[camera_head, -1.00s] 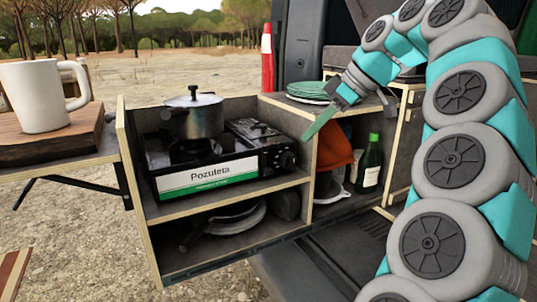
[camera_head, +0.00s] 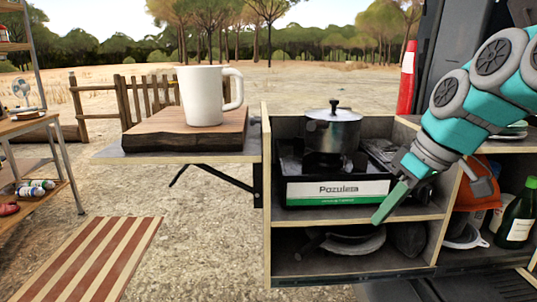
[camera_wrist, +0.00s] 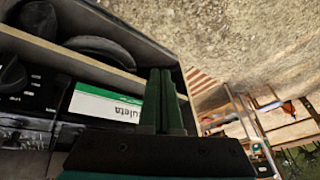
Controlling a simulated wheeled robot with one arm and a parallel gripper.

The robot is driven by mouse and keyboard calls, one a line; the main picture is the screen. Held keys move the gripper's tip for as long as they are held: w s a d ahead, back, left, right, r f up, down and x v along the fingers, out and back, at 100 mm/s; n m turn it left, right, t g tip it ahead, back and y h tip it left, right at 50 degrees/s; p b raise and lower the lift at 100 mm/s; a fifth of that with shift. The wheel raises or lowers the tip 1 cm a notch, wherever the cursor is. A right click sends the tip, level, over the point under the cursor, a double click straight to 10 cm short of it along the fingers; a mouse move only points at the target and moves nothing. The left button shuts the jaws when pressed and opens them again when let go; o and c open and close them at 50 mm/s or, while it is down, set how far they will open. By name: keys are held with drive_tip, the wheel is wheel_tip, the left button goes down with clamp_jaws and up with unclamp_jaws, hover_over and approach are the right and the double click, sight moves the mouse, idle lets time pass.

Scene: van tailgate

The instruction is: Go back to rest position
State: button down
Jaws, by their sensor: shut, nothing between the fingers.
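My gripper (camera_head: 385,212) is at the right of the head view, in front of the right part of the camp stove. Its green fingers are together with nothing between them and point down to the left. In the wrist view the shut fingers (camera_wrist: 163,100) show close beside the stove's white and green label (camera_wrist: 105,107). My arm comes in from the upper right and covers part of the stove and the cabinet.
The wooden cabinet (camera_head: 266,225) holds the stove (camera_head: 335,188) with a pot (camera_head: 333,130) on it. A white mug (camera_head: 203,96) stands on a wooden board (camera_head: 185,140) on the side shelf. A bottle (camera_head: 518,215) is at right.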

drive_tip(key=s+a+f+m+g+h, duration=0.25)
drive_tip(key=s+a+f, duration=0.45)
drive_tip(key=s+f, duration=0.5)
drive_tip(key=s+d+f+m+g+h, duration=0.1)
drive_tip(key=s+f+m, duration=0.3)
drive_tip(key=s+f, duration=0.7)
drive_tip(key=shift+d+f+g, duration=0.3)
drive_tip(key=shift+f+g, duration=0.25)
drive_tip(key=shift+f, duration=0.25)
drive_tip(key=c, duration=1.6)
unclamp_jaws()
drive_tip(key=shift+m+h, duration=0.25)
